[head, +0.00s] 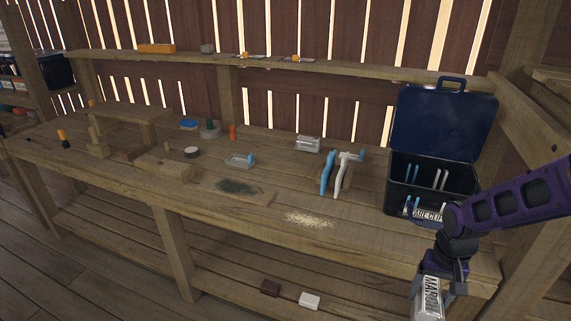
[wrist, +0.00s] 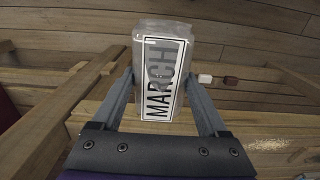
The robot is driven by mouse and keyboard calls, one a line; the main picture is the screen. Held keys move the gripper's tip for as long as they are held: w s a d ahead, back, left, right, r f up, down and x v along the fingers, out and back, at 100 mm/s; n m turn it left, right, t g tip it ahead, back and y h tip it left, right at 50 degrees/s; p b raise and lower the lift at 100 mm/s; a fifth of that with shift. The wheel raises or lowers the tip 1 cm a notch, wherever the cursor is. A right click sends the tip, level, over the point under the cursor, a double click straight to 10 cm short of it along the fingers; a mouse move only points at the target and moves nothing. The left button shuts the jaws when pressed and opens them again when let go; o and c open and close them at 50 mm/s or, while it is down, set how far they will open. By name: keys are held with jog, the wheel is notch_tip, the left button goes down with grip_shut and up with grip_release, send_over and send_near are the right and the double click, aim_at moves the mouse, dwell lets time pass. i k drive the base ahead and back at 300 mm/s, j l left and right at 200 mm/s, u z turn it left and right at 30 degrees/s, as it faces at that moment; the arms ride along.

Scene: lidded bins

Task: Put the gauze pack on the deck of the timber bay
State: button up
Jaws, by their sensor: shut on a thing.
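My gripper (head: 436,270) is at the right, in front of the bench's front edge. It is shut on a clear, greyish pack with a white label reading "MARCH", the only pack in view that fits the gauze pack (head: 425,303). In the wrist view the gauze pack (wrist: 178,32) stands out between the two fingers of my gripper (wrist: 160,85). The timber bay is a plank workbench (head: 240,215) with a low slatted deck (head: 235,293) underneath. The pack's lower end is cut off in the head view.
A brown block (head: 270,287) and a white block (head: 309,301) lie on the low deck. An open dark blue box (head: 443,125) stands at the bench's right end. Blue and white tools (head: 343,172) and a small tray (head: 239,161) are on top. Bare planks surround the sawdust (head: 309,219).

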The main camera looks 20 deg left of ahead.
aim_at(351, 219)
jog(key=i+j, duration=0.4)
jog(key=j, duration=0.15)
jog(key=i+j, duration=0.35)
jog(key=j, duration=0.2)
